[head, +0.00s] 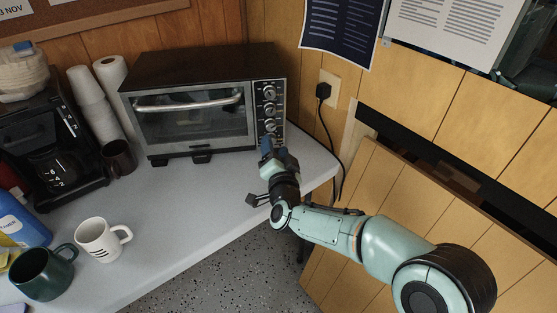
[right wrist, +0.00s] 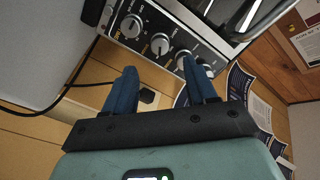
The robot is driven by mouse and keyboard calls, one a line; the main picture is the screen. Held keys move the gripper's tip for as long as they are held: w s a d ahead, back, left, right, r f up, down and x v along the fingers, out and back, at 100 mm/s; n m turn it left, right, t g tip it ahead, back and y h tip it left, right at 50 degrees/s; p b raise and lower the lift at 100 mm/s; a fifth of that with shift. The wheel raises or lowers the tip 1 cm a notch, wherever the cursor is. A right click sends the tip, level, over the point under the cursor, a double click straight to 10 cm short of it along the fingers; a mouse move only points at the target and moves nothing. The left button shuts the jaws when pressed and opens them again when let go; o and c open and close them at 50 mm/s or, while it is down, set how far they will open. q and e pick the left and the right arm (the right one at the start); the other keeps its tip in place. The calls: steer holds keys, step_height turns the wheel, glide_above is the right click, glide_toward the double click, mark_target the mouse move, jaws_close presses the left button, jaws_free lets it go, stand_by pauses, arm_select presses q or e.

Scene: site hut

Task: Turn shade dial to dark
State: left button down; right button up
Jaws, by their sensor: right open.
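The toaster oven (head: 205,70) stands on the counter with its glass door shut. Its dark control panel at the right end carries a column of silver dials (head: 269,92), several in all. The wrist view shows the dials (right wrist: 160,44) in a slanting row; the labels are too small to read, so I cannot tell which is the shade dial or its setting. My right gripper (head: 268,148) is in front of the panel's lower end. In the wrist view its two blue fingers (right wrist: 160,66) are apart, with nothing held between them. My left gripper is out of view.
A black plug (head: 323,91) and cord hang at the wall right of the oven. A white mug (head: 98,240) and green mug (head: 42,274) stand nearer. The counter before the oven is clear.

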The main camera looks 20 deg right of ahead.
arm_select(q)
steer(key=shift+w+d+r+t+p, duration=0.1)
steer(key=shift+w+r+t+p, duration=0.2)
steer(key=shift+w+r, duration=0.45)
arm_select(e)
steer(key=s, duration=0.4)
steer(key=shift+s+a, duration=0.4)
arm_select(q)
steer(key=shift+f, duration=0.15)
